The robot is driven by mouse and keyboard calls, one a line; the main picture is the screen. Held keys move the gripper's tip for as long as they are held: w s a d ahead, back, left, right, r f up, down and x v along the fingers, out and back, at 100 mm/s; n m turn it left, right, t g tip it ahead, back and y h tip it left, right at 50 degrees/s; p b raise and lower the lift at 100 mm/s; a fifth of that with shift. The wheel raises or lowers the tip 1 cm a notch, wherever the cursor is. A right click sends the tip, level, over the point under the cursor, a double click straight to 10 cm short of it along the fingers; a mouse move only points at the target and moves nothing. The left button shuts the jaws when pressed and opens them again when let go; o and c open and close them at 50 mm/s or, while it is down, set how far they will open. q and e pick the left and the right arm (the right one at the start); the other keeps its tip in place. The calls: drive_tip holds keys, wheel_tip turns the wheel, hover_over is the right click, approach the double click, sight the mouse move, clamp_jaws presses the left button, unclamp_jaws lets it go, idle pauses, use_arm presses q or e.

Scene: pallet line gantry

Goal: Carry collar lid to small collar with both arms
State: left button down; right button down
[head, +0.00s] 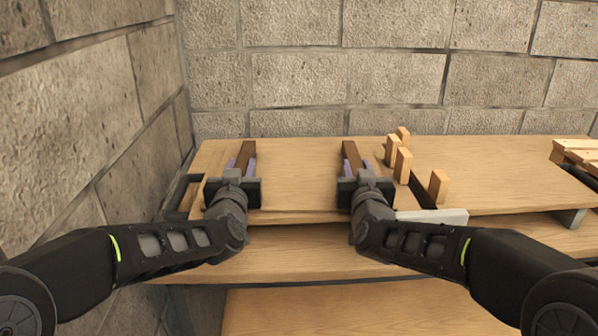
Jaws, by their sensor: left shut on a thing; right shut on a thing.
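The collar lid (298,190) looks like a flat, light wooden panel with two dark brown bars on top, a left bar (248,150) and a right bar (351,152). My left gripper (240,170) is shut on the left bar and my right gripper (359,170) is shut on the right bar. Both grippers hide the near parts of the bars. The lid lies level over the left part of the bench; I cannot tell whether it touches what is below. I cannot make out the small collar for certain; a dark frame edge (178,194) shows left of the lid.
Several upright wooden blocks (403,166) stand just right of the lid, with another block (438,186) further right. A pale bar (432,216) lies at the bench front. The wooden bench top (505,178) is clear to the right, before slatted wood (580,152). Block walls stand behind and left.

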use_arm(q)
drive_tip(key=shift+r, duration=0.2)
use_arm(e)
drive_tip(key=shift+r, duration=0.2)
